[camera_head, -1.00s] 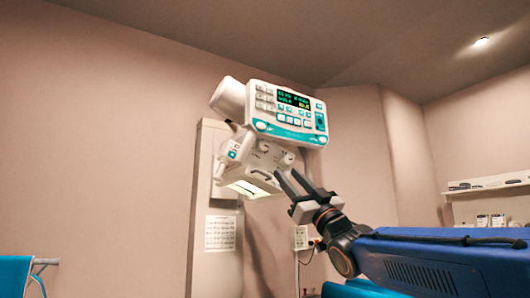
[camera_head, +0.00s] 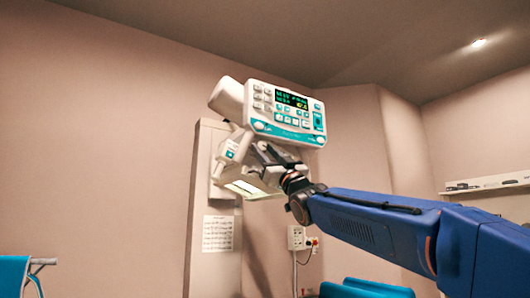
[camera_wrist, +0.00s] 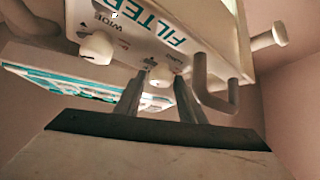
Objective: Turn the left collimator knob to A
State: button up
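The collimator (camera_head: 232,150) hangs under the control console; my gripper (camera_head: 262,150) is at its front and hides its knobs in the head view. The wrist view looks rolled over and shows the white collimator panel (camera_wrist: 150,30) with the words WIDE and FILTER. One white knob (camera_wrist: 162,75), which appears to be the left one, lies between the tips of my gripper (camera_wrist: 162,80). The fingers are apart on either side of it; contact cannot be made out. A second white knob (camera_wrist: 97,47) stands clear to the left. The knob's setting is not readable.
The console (camera_head: 285,112) with its lit screen is just above the gripper. A grey bar handle (camera_wrist: 220,95) sticks out close beside the right finger. The lit collimator underside (camera_head: 250,189) is below. A wall column (camera_head: 205,265) stands behind; open room lies in front.

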jog(key=c, duration=0.8)
jog(key=shift+o, duration=0.2)
jog(key=shift+n+g+y, duration=0.3)
jog(key=shift+n, duration=0.1)
jog(key=shift+w+d+r+n+g+y, duration=0.1)
jog(key=shift+n+g+y, duration=0.25)
jog(key=shift+n, duration=0.15)
jog(key=shift+d+n+g+y, duration=0.1)
jog(key=shift+n+g+y, duration=0.2)
jog(key=shift+n, duration=0.2)
jog(key=shift+w+d+r+n+g+y, duration=0.1)
jog(key=shift+n+g+y, duration=0.6)
jog(key=shift+n+g, duration=0.85)
jog(key=shift+d+n+g+y, duration=0.1)
jog(key=shift+n+g+y, duration=0.55)
jog(key=shift+n+g, duration=0.85)
jog(key=shift+a+n+t, duration=0.1)
jog(key=shift+n+t, duration=0.2)
jog(key=shift+n, duration=0.05)
jog(key=o, duration=0.8)
jog(key=shift+c, duration=0.2)
